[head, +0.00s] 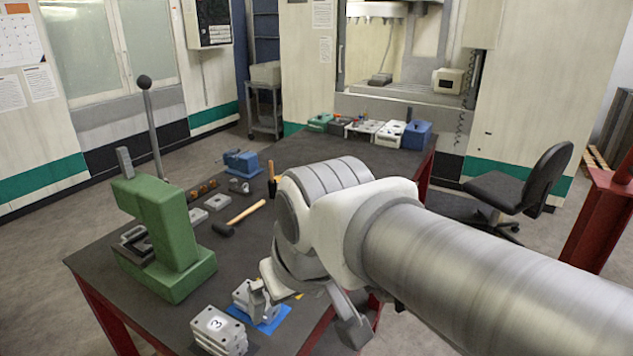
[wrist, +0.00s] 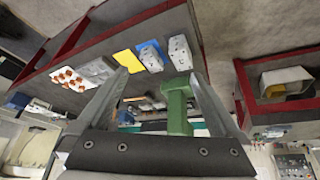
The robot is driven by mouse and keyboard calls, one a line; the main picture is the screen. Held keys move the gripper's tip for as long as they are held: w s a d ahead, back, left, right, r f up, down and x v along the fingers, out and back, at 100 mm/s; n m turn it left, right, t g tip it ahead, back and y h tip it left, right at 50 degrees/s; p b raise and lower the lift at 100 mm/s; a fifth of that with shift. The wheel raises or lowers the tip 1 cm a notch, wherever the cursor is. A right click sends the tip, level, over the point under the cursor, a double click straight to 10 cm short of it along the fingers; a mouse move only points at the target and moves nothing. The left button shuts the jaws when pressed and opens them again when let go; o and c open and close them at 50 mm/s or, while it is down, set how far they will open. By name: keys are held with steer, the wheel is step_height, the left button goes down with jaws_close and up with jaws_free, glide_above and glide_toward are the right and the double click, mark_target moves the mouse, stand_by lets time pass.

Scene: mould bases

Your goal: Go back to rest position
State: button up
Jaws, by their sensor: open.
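My gripper (wrist: 158,75) shows in the wrist view with its two fingers spread apart and nothing held between them. In the head view my arm reaches in from the right, and its wrist hangs over the near right edge of the dark table (head: 300,150). A grey mould block marked 3 (head: 218,330) stands at the table's near end. Two grey blocks (wrist: 180,52) also show in the wrist view, beyond the fingers, beside a yellow patch (wrist: 127,60).
A green press (head: 160,235) with a tall lever stands at the table's left. A hammer (head: 240,216), small plates (head: 217,202) and a blue vise (head: 241,163) lie mid-table. Several bins (head: 363,130) line the far end. A black chair (head: 520,185) stands right of the table.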

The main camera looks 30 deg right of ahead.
steer(key=s, duration=0.2)
steer(key=shift+s+d+f+m, duration=0.15)
steer(key=shift+s+d+m, duration=0.1)
steer(key=shift+s+m, duration=0.15)
